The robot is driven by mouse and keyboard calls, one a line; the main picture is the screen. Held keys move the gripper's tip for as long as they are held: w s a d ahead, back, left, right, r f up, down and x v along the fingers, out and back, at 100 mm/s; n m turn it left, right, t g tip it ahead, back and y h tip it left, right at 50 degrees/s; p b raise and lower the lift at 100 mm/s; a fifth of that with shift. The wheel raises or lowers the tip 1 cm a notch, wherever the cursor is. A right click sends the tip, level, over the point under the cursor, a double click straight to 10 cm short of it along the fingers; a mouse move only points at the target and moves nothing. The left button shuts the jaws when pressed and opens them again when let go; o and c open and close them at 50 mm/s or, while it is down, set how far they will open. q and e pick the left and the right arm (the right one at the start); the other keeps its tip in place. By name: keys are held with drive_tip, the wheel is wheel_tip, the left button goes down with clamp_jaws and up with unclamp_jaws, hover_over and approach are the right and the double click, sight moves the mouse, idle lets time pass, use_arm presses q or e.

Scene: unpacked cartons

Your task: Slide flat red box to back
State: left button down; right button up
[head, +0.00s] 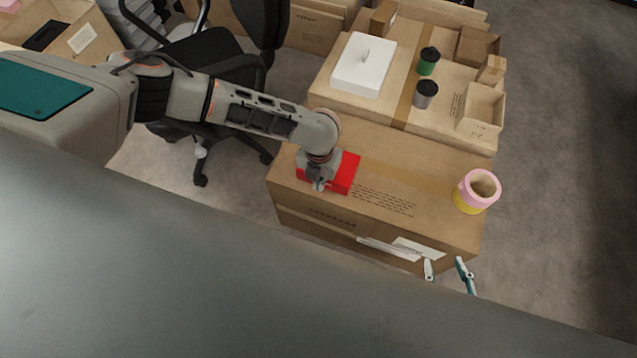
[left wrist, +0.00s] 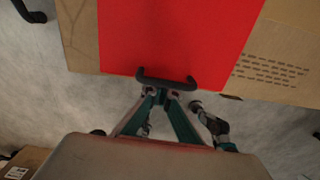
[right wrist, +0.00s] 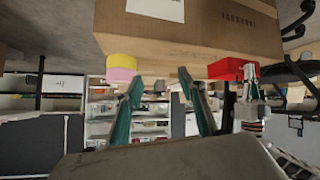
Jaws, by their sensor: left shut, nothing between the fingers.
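The flat red box (head: 347,174) lies on top of the near carton (head: 400,165), toward its left end. It fills the upper middle of the left wrist view (left wrist: 175,35) and shows small in the right wrist view (right wrist: 228,69). My left gripper (head: 319,185) is over the box's near left part in the head view and hides some of it. In the left wrist view its closed fingertips (left wrist: 167,82) are at the box's near edge; I cannot tell if they touch. My right gripper (head: 446,264) is open and empty in front of the carton; its spread fingers also show in the right wrist view (right wrist: 158,82).
A pink and yellow tape stack (head: 477,191) stands at the carton's right end. Behind is another carton with a white box (head: 363,64), a green-bodied canister (head: 428,61), a grey canister (head: 425,94) and small cartons. An office chair (head: 215,60) stands at the left.

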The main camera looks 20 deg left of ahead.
use_arm(q)
drive_tip(key=w+b, duration=0.1)
drive_tip(key=w+f, duration=0.1)
drive_tip(key=w, duration=0.1)
drive_tip(key=shift+w+d+b, duration=0.1)
drive_tip(key=shift+d+b, duration=0.05)
drive_tip(key=shift+b, duration=0.2)
drive_tip(key=w+b, duration=0.1)
drive_tip(key=w, duration=0.1)
drive_tip(key=w+b, duration=0.1)
drive_tip(key=w, duration=0.2)
drive_tip(key=w+b, duration=0.1)
drive_tip(key=w, duration=0.1)
drive_tip(key=shift+w+d+f, duration=0.15)
drive_tip(key=shift+d+f, duration=0.15)
drive_tip(key=shift+f, duration=0.05)
drive_tip(key=w+b, duration=0.1)
drive_tip(key=w, duration=0.1)
drive_tip(key=w+r+b, duration=0.1)
drive_tip(key=w, duration=0.2)
drive_tip(key=shift+w+d+r, duration=0.1)
drive_tip(key=shift+w+d, duration=0.05)
drive_tip(key=shift+w, duration=0.15)
drive_tip(key=shift+w+r, duration=0.15)
drive_tip(key=shift+r, duration=0.15)
use_arm(e)
drive_tip(key=a, duration=0.1)
drive_tip(key=w+a+y, duration=0.1)
drive_tip(key=a, duration=0.1)
drive_tip(key=shift+a, duration=0.25)
